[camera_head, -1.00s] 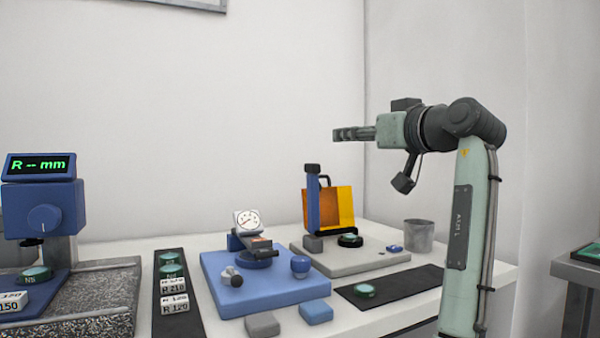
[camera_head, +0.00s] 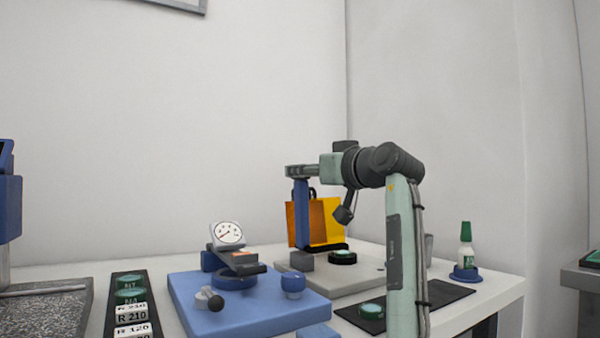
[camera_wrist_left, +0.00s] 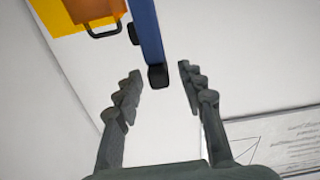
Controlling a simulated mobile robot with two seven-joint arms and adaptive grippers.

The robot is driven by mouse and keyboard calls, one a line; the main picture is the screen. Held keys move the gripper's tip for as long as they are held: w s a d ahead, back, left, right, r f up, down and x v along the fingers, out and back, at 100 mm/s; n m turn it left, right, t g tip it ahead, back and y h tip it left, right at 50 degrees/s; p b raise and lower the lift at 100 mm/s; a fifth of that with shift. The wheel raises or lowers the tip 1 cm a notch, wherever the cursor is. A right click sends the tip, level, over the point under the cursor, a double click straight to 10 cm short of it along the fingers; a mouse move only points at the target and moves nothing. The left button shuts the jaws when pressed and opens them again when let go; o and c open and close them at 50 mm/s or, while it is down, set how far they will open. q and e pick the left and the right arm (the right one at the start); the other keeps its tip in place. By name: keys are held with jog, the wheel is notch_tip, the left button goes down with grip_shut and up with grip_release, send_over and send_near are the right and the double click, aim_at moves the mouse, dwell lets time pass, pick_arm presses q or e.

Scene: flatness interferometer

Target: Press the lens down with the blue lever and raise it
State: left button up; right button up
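The blue lever (camera_head: 301,212) stands upright on the light grey base plate (camera_head: 366,277). A green lens (camera_head: 343,254) sits in a black ring at its foot. My left gripper (camera_head: 288,171) is at the lever's top. In the left wrist view my left gripper (camera_wrist_left: 160,88) is open, its fingers apart on either side of the lever's dark end knob (camera_wrist_left: 158,77). Gaps show on both sides, so it does not grip the knob. An orange and yellow panel piece (camera_head: 325,221) stands behind the lever. My right gripper is not in view.
A blue base with a dial gauge (camera_head: 229,234) and ball knobs stands to the left. A black mat with another green lens (camera_head: 372,310) lies in front. A green-capped bottle (camera_head: 466,249) stands at right. My left arm hides part of the table.

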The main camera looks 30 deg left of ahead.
pick_arm(q)
jog(key=shift+x, duration=1.15)
jog(key=shift+c, duration=0.2)
grip_shut()
